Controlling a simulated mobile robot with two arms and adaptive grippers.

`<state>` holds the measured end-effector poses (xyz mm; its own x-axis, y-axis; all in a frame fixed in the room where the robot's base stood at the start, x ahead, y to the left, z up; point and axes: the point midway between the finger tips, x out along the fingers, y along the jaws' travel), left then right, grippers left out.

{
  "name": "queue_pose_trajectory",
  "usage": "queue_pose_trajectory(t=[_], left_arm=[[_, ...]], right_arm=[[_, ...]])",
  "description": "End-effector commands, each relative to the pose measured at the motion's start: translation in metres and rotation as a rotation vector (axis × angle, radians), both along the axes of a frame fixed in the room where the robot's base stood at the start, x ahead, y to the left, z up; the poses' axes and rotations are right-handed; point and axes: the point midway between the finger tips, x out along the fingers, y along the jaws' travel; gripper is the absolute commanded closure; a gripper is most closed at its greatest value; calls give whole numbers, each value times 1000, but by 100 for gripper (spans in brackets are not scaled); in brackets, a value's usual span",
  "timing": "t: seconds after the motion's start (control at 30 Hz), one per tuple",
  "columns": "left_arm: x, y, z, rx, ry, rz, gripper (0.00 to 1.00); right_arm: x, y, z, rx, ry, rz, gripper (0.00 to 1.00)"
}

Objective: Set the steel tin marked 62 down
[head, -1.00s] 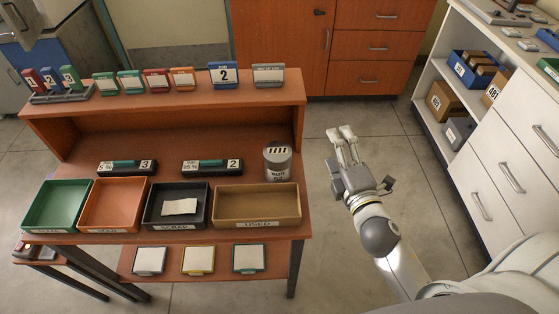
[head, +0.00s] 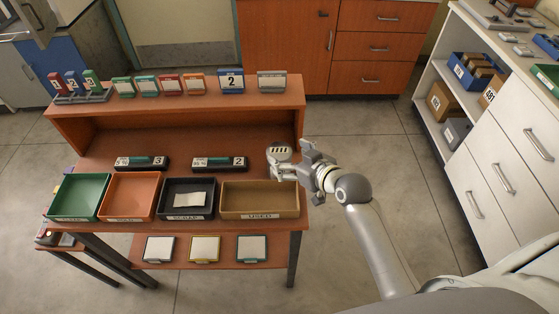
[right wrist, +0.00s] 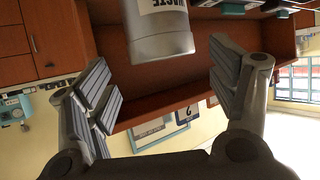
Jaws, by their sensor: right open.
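A steel tin (head: 279,150) with dark slots in its lid stands at the right end of the desk's work surface. It also shows in the right wrist view (right wrist: 161,40), upside down, with a white label reading "WASTE". I cannot read a 62 on it, and no tin marked 62 shows. My right gripper (head: 287,166) is at the tin, reaching in from the right. In the right wrist view its fingers (right wrist: 162,68) are spread to either side, with the tin ahead between them and gaps on both sides. My left gripper is not in view.
A brown "USED" tray (head: 260,214) lies just in front of the tin. The black scrap tray (head: 187,213), an orange tray (head: 130,217) and a green tray (head: 80,218) continue leftward. Two black label blocks sit behind them. The raised shelf (head: 180,114) stands behind.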

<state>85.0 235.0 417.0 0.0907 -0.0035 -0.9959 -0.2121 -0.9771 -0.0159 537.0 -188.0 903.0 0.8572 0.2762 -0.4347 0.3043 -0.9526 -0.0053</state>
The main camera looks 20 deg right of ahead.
Motion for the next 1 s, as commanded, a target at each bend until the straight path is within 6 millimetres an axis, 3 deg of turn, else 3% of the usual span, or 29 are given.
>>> queue_pose_trajectory(t=[0.2, 0.47, 0.8, 1.0], left_arm=[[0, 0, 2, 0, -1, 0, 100], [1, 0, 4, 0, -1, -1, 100], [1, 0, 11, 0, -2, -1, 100], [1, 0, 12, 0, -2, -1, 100]], right_arm=[[25, 8, -12, -1, 0, 0, 21], [37, 12, -17, -3, -2, -1, 21], [69, 25, -33, -3, -1, -1, 21], [77, 27, -37, -4, -2, 0, 21]])
